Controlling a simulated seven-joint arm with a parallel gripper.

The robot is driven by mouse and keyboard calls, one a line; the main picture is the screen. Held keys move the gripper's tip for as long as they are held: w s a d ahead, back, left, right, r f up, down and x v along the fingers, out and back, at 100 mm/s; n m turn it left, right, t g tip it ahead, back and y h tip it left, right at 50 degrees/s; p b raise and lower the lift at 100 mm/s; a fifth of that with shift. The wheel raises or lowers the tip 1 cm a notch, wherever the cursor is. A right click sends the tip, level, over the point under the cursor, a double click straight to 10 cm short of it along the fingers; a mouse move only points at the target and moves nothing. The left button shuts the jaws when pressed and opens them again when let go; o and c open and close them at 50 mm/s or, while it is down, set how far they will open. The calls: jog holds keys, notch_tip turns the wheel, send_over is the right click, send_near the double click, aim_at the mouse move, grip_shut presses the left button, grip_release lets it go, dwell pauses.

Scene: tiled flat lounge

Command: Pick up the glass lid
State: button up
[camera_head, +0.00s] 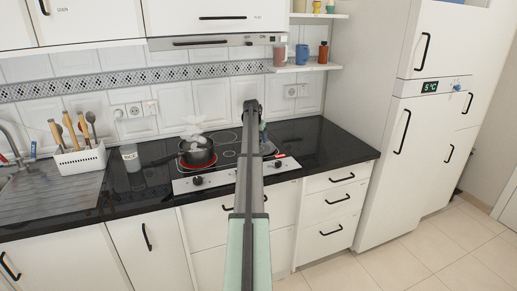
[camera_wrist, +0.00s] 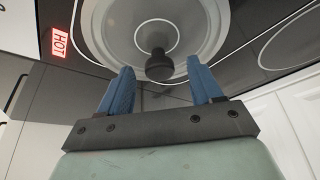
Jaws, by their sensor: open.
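The glass lid (camera_wrist: 190,22) shows in the wrist view as a pale, see-through disc with a light rim and a dark round knob (camera_wrist: 159,66). It appears to lie on the black hob. My gripper (camera_wrist: 160,68) is open, its two blue fingers pointing toward the lid. The knob appears between the fingertips, with gaps at both sides; I cannot tell how far the tips are from it in depth. In the head view my arm and gripper (camera_head: 262,133) are over the right part of the hob and hide the lid.
A "HOT" sign (camera_wrist: 60,43) shows in the wrist view. A white utensil holder (camera_head: 82,160) stands by the sink. The black counter (camera_head: 330,143) right of the hob is clear.

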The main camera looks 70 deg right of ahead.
jog(key=shift+x, duration=1.05)
jog(key=shift+c, duration=0.2)
grip_shut()
